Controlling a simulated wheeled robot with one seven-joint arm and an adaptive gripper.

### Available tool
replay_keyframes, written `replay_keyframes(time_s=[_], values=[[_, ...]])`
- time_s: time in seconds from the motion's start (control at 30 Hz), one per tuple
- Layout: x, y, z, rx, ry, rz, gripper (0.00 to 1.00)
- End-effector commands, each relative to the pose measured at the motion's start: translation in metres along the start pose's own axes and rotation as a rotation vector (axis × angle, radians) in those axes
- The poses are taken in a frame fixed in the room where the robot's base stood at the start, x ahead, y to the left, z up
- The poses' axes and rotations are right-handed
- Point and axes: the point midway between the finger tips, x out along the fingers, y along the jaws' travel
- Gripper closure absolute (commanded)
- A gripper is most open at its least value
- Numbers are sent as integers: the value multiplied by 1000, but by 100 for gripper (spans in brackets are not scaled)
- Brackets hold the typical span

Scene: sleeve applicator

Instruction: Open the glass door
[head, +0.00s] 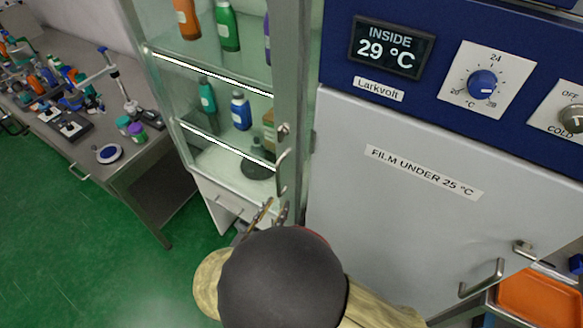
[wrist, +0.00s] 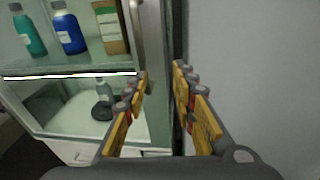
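The glass door (head: 291,90) is the front of a glass cabinet left of the white and blue machine, and it looks closed. Its upright metal frame carries a round lock (head: 283,129) and a vertical bar handle (head: 282,175). In the wrist view the handle (wrist: 137,35) is at the top, just beyond my left finger. My gripper (head: 271,213) is just below the handle's lower end in the head view. In the wrist view my gripper (wrist: 160,82) is open, with nothing between its fingers. My dark wrist hides the cabinet's lower part.
Bottles (head: 240,110) stand on the cabinet's glass shelves. The white machine door (head: 400,190) with its own metal handle (head: 482,279) is close on the right. A grey workbench (head: 150,150) with lab items stands at the left. The green floor (head: 90,260) is clear.

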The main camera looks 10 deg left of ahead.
Motion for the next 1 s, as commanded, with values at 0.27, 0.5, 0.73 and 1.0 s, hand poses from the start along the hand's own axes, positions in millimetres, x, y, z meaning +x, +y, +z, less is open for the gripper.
replay_keyframes(time_s=[0.27, 0.5, 0.73, 1.0], values=[[4, 29, 32, -56, -109, 83, 73], [36, 31, 35, -55, -106, 79, 73], [66, 33, 38, -53, -105, 79, 73], [76, 35, 40, -54, -105, 81, 73]])
